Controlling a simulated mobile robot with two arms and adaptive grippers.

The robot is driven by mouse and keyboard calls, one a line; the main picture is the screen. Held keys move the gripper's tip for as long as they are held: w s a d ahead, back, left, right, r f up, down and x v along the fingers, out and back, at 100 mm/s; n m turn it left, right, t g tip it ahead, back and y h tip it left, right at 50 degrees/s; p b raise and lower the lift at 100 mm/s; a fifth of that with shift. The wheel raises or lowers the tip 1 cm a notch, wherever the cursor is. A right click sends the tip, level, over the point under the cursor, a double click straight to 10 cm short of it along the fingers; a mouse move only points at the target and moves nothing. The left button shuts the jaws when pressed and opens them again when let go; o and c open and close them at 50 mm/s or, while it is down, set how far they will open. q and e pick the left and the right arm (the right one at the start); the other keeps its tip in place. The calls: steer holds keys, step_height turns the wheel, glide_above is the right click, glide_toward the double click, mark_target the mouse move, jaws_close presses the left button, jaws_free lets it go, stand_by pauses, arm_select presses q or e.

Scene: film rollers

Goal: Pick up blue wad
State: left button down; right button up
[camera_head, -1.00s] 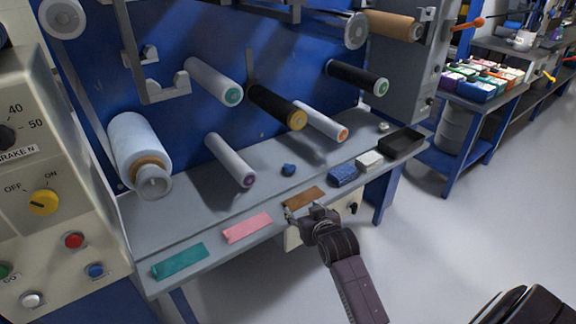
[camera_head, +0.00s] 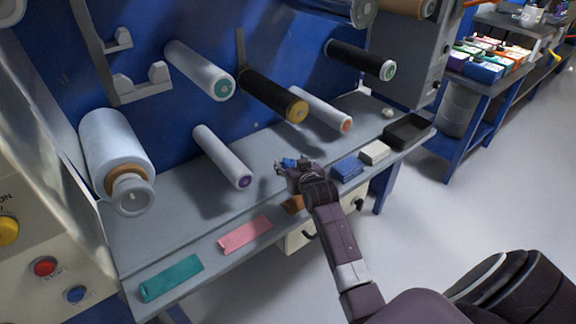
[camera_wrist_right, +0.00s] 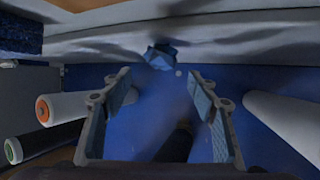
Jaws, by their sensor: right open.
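The blue wad (camera_head: 289,162) is a small crumpled lump on the grey shelf, partly hidden by my right gripper in the head view. In the right wrist view the wad (camera_wrist_right: 160,56) lies ahead of the two fingers, about midway between their lines. My right gripper (camera_head: 284,167) is at the wad in the head view; in the wrist view the gripper (camera_wrist_right: 160,82) is open with nothing between its fingers. I cannot tell whether a finger touches the wad. My left gripper is not in view.
The grey shelf (camera_head: 215,205) also carries teal (camera_head: 172,278) and pink (camera_head: 245,235) strips, a brown piece (camera_head: 293,204), a blue block (camera_head: 347,169), a white block (camera_head: 374,152) and a black tray (camera_head: 408,131). Film rollers (camera_head: 222,157) jut out above the shelf.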

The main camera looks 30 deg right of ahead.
steer(key=shift+x, duration=1.35)
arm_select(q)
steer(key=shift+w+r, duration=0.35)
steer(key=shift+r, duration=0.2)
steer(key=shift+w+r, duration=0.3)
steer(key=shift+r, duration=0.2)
arm_select(e)
steer(key=shift+c, duration=0.2)
steer(key=c, duration=0.9)
steer(key=shift+o, duration=0.2)
